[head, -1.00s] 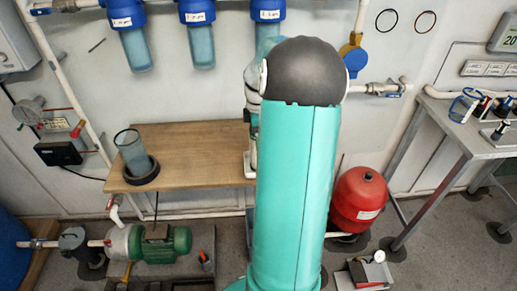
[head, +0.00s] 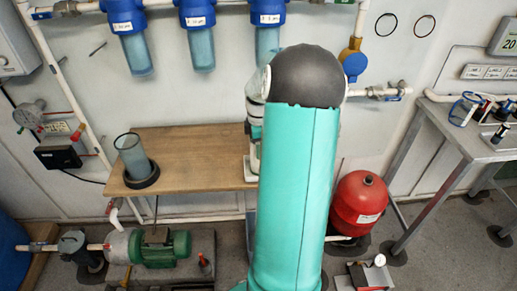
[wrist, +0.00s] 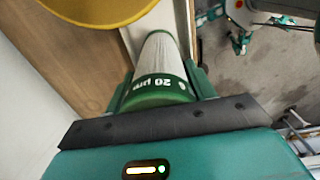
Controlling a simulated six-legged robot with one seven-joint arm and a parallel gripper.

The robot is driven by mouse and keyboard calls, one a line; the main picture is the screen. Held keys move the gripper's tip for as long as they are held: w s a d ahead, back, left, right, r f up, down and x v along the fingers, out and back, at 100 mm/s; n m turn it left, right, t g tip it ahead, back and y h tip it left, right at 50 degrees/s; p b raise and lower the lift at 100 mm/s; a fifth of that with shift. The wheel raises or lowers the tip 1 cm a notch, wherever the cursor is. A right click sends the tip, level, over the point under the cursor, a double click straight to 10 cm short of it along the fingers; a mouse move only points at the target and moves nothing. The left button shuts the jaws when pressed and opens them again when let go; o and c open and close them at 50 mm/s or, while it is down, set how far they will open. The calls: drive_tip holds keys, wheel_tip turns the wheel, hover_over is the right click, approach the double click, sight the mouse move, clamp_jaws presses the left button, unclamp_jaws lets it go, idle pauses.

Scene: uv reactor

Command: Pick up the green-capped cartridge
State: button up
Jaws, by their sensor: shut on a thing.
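The green-capped cartridge (wrist: 161,88) shows in the wrist view, a white cylinder with a green cap marked "20 µm". My gripper (wrist: 160,90) is shut on its green cap, with one finger on each side. The cartridge's white body runs away from the gripper, and its far end lies near a pale surface. In the head view my arm hides the gripper and the cartridge.
A yellow round thing (wrist: 98,8) is close to the cartridge in the wrist view. A wooden bench (head: 205,160) carries a clear cup in a dark ring (head: 142,176). Blue-topped filter housings (head: 197,14) hang above. A red tank (head: 358,204) stands right of my arm.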

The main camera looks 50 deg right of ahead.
drive_tip(key=s+a+r, duration=0.9)
drive_tip(key=a+r, duration=0.1)
drive_tip(key=r, duration=0.3)
drive_tip(key=shift+a, duration=0.4)
